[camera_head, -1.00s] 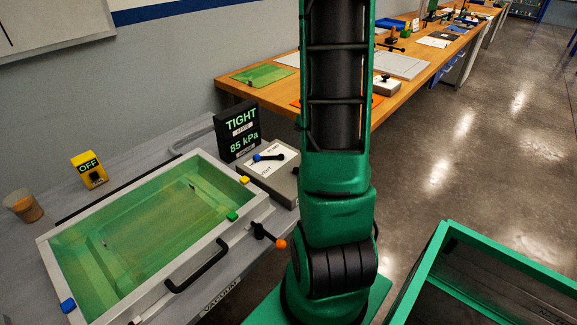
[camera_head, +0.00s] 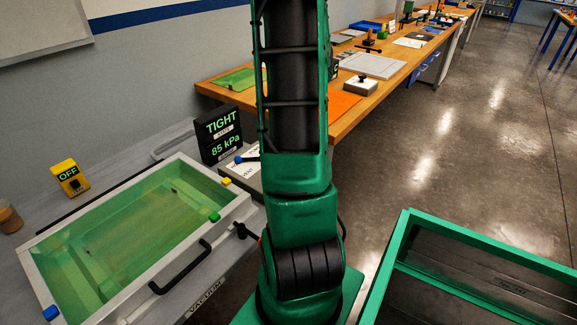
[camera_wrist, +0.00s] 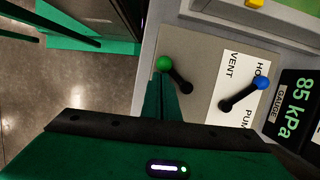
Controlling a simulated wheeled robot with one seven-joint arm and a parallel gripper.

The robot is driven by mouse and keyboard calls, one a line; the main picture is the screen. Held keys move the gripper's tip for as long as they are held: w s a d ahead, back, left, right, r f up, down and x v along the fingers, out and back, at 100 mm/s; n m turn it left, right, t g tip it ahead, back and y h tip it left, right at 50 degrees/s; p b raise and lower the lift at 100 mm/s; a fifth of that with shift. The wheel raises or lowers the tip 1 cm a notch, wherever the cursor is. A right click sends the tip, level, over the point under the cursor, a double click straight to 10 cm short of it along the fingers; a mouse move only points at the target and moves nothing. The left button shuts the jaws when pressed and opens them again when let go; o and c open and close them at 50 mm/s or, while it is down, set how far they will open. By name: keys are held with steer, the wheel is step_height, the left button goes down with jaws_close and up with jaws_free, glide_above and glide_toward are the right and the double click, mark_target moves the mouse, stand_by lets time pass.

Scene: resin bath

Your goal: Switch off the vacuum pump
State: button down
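A grey valve box (camera_wrist: 205,75) has a white label with VENT and the partly hidden words HO and PUM. Its blue-knobbed black lever (camera_wrist: 243,95) lies by that label; the lever also shows in the head view (camera_head: 245,156). A green-knobbed black lever (camera_wrist: 175,74) stands beside it. My gripper (camera_wrist: 163,80) looks shut, its tips just short of the green knob; contact cannot be told. A yellow box (camera_head: 70,178) with a dark knob reads OFF. A black display (camera_head: 220,135) reads TIGHT and 85 kPa. My arm hides the gripper in the head view.
A white-rimmed bath with green contents (camera_head: 232,205) and a black handle (camera_head: 180,272) lies left of my arm. A VACUUM label (camera_head: 205,302) is on the front below. A wooden bench (camera_head: 345,125) runs behind. A green-framed bin (camera_head: 400,240) stands at right.

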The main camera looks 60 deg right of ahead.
steer(key=d, duration=0.2)
steer(key=d+r, duration=0.1)
steer(key=d, duration=0.1)
steer(key=shift+s+d, duration=0.15)
steer(key=shift+s, duration=0.05)
steer(key=v, duration=0.9)
steer(key=shift+r, duration=0.35)
steer(key=w+a+r+n, duration=0.3)
steer(key=a, duration=0.6)
steer(key=s+a+n+h, duration=0.1)
steer(key=s+a+n, duration=0.2)
steer(key=a, duration=0.5)
steer(key=s+a+n+h, duration=0.2)
steer(key=s+a+n, duration=0.2)
steer(key=a, duration=0.4)
steer(key=shift+f+n, duration=0.45)
steer(key=shift+n, duration=0.45)
